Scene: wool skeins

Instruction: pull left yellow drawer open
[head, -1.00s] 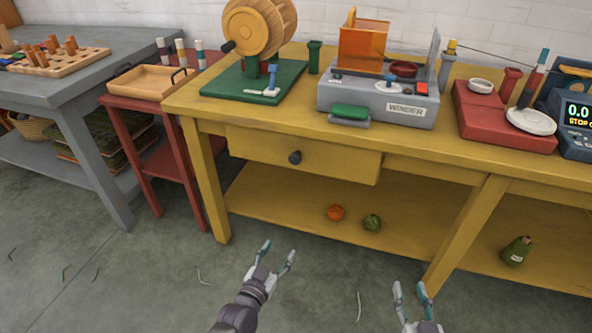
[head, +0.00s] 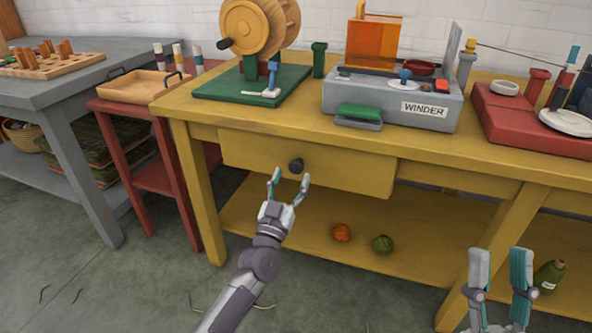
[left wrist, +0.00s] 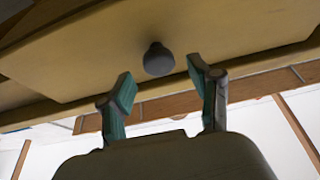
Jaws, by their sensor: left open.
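The left yellow drawer (head: 345,172) sits under the top of the yellow table and looks shut. Its dark round knob (head: 296,165) is on the front, and it also shows in the left wrist view (left wrist: 158,59). My left gripper (head: 289,180) is open and empty just below and in front of the knob. In the left wrist view its fingers (left wrist: 160,84) are spread, with the knob beyond the gap between them and apart from both. My right gripper (head: 500,257) is at the lower right, fingers apart and empty, in front of the table's leg.
The yellow table (head: 300,120) carries a wooden wheel on a green base, a grey winder (head: 400,100) and a red base (head: 520,122). An orange ball (head: 341,232), a green ball (head: 382,244) and a green bottle (head: 549,276) are on the lower shelf. A red stand (head: 150,180) is at left.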

